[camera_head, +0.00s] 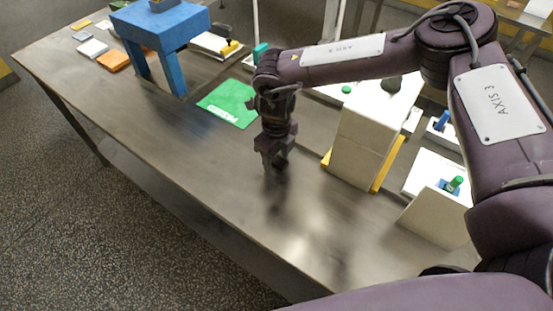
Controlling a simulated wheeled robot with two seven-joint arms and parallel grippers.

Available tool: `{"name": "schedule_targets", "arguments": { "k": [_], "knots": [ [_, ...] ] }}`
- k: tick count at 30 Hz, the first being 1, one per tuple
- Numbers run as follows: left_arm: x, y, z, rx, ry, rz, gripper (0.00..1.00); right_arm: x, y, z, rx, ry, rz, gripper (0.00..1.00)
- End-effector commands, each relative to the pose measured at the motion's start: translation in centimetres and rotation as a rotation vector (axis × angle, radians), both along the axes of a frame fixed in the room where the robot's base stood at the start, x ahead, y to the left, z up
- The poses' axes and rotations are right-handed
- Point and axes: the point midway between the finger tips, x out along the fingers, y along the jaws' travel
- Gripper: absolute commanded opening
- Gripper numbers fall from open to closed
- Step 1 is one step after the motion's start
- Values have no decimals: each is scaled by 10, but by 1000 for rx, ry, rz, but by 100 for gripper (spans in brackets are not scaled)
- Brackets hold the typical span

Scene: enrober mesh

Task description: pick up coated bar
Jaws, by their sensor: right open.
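My right gripper (270,168) points down over the bare steel table, near its front edge, with its jaws open. Nothing shows between its fingers, which look small and dark here. I cannot pick out a coated bar for certain; it may be hidden behind my arm or the white box, or be too small to tell. My left gripper is not in view.
A green mat (228,103) lies left of the gripper, with a blue stand (165,28) beyond it. A tall white box (362,150) stands close on the right. White panels (437,217) stand farther right. The steel table (190,150) is clear at front left.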

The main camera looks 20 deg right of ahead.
Motion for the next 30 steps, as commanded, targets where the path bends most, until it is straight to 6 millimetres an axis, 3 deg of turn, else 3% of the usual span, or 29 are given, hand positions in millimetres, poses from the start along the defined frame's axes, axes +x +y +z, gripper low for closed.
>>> {"name": "schedule_targets", "arguments": {
  "k": [1,10,23,30],
  "knots": [
    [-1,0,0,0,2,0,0,0,0,0,0,0,0,53],
    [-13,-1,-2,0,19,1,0,0,0,0,0,0,0,16],
    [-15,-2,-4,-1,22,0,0,1,0,8,1,0,-1,16],
    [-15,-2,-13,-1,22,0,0,1,0,45,3,-4,-1,16]
  ]
}}
